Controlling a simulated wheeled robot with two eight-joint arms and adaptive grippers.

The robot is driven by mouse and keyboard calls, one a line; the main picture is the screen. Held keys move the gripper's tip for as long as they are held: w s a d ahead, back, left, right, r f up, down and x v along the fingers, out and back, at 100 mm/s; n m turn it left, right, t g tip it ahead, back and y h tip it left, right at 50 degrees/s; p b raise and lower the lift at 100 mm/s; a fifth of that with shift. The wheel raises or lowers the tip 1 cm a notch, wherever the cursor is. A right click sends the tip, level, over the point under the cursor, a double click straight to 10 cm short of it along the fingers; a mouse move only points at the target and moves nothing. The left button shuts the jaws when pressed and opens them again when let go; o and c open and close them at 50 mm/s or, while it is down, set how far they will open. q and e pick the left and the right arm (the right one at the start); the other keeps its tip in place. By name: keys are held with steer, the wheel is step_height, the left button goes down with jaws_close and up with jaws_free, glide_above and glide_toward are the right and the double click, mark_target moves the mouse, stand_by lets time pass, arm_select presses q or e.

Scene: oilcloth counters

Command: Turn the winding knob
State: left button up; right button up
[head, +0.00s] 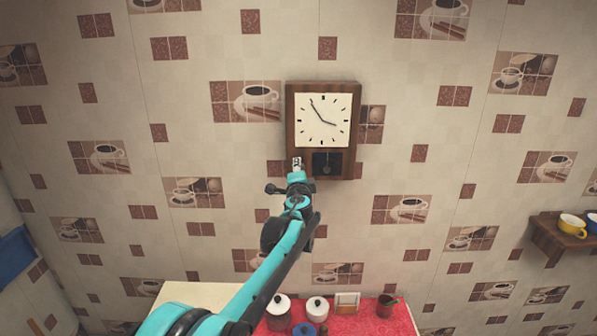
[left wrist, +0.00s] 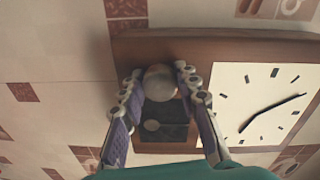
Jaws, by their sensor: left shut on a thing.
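A wall clock (head: 356,131) with a brown wooden case and a white dial hangs on the tiled wall in the head view. Below its dial is a dark window with a pendulum (head: 326,169). My left gripper (head: 297,163) reaches up to the lower left part of the case. In the left wrist view a round, pale grey winding knob (left wrist: 160,84) sits between the two fingers of the left gripper (left wrist: 159,71), which is shut on it. The gripper hides the knob in the head view. My right gripper does not show.
Below the clock, a red counter (head: 368,322) holds white lidded pots (head: 278,308), a blue pot (head: 304,330) and a dark red cup (head: 385,306). A wooden shelf (head: 548,236) with a yellow cup (head: 572,224) is at the right. The wall around the clock is clear.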

arm_select(q)
steer(key=shift+d, duration=0.1)
stand_by(0.3)
steer(key=shift+f, duration=0.1)
steer(key=o, duration=1.2)
steer(key=shift+s, duration=0.1)
steer(key=s, duration=1.2)
steer(key=shift+r, duration=0.25)
